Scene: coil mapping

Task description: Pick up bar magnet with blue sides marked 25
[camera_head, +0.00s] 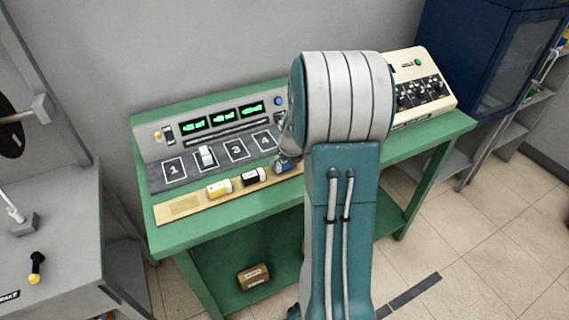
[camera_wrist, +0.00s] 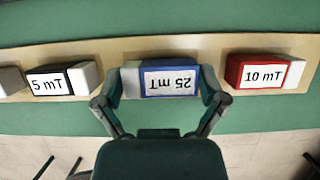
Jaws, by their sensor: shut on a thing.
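The bar magnet with blue sides (camera_wrist: 168,81) lies on the wooden strip, its label reading 25 mT upside down in the wrist view. My gripper (camera_wrist: 163,88) has one finger at each end of it and is shut on it. In the head view, a small part of the blue magnet (camera_head: 279,166) shows at the right of the strip, beside my arm. My arm hides most of the gripper there.
A black-sided 5 mT magnet (camera_wrist: 48,82) lies to the left and a red-sided 10 mT magnet (camera_wrist: 263,74) to the right. A yellow magnet (camera_head: 219,188) lies on the strip (camera_head: 180,208). The console with numbered squares (camera_head: 236,149) stands behind; a cream control box (camera_head: 422,88) is at right.

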